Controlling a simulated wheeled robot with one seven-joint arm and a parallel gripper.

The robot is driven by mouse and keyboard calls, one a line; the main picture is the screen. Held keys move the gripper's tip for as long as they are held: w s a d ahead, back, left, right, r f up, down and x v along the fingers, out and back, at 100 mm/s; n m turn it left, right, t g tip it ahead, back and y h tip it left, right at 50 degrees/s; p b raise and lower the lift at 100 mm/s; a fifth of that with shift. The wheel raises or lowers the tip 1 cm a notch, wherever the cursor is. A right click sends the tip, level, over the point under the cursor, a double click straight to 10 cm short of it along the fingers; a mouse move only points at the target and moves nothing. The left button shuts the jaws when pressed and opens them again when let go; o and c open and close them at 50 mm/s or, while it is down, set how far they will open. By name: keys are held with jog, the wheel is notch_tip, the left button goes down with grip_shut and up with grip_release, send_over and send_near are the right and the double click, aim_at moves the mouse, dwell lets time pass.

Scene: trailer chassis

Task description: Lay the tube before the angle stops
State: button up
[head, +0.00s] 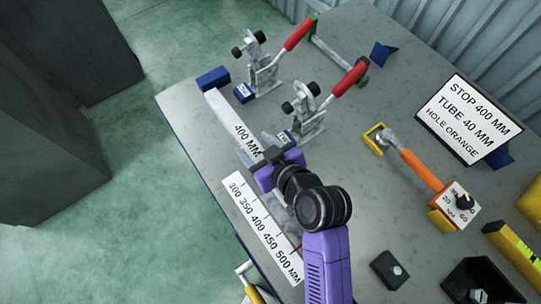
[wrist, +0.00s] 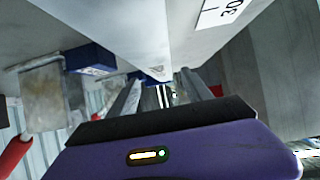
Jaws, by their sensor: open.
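The pale square tube (head: 222,108), marked 400 MM, lies on the grey bench along its left side. The blue angle stops (head: 243,93) stand beside the tube, near the toggle clamps; another blue block (head: 213,78) is by its far end. My purple gripper (head: 270,162) is low over the tube's near part, with its fingers open. In the wrist view the fingers (wrist: 162,95) stand apart and the pale tube (wrist: 145,35) runs toward the space between them. Contact cannot be told. A blue stop (wrist: 90,58) shows at left there.
Two red-handled toggle clamps (head: 262,72) (head: 308,112) stand right of the tube. A scale (head: 262,226) lies along the bench's left edge. A sign (head: 468,119) reads stop 400 mm, tube 40 mm, hole orange. An orange-handled tool (head: 422,171) lies right; the bench between is clear.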

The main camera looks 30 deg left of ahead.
jog(key=v, duration=0.9)
jog(key=shift+r+b, duration=0.1)
jog(key=shift+b, duration=0.2)
